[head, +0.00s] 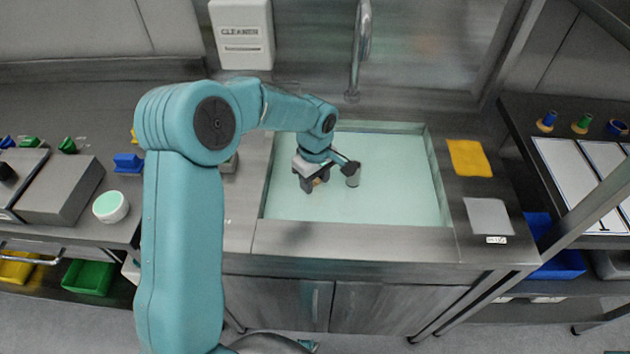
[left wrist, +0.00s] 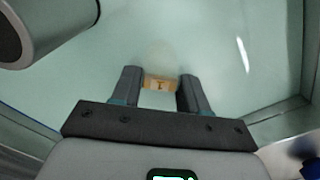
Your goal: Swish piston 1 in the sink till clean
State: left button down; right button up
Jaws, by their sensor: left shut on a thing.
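The sink (head: 400,190) is a square basin of pale green liquid set in the steel counter. My left gripper (head: 312,184) reaches over it from the left and points down into the basin. In the left wrist view my left gripper (left wrist: 160,88) is shut on piston 1, whose tan part (left wrist: 160,84) with a dark mark like a 1 shows between the two fingers. The rest of the piston is hidden or blurred by the liquid. I cannot tell how clean it is. My right gripper is not in view.
A yellow cloth (head: 469,158) and a grey pad (head: 488,216) lie right of the basin. A round white tub (head: 110,207) stands on the left counter. The basin's right side is clear.

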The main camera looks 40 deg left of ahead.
pick_arm(q)
jog(key=shift+f, duration=0.1)
dwell(0.5)
jog(key=shift+s+d+b, duration=0.3)
jog(key=shift+s+b, duration=0.1)
jog(key=shift+s, duration=0.1)
jog(key=shift+w+a, duration=0.15)
jog(key=shift+w, duration=0.1)
jog(key=shift+w+a+p, duration=0.45)
jog(key=shift+w+a, duration=0.05)
jog(key=shift+w, duration=0.3)
jog(key=shift+s, duration=0.1)
jog(key=shift+s+d+b, duration=0.25)
jog(key=shift+s+b, duration=0.05)
jog(key=shift+s+d+b, duration=0.35)
jog(key=shift+s+d, duration=0.05)
jog(key=shift+s, duration=0.25)
jog(key=shift+w+a+p, duration=0.25)
jog(key=shift+w+a, duration=0.1)
jog(key=shift+w, duration=0.2)
jog(key=shift+w+a+p, duration=0.25)
jog(key=shift+w+a, duration=0.05)
jog(key=shift+w, duration=0.2)
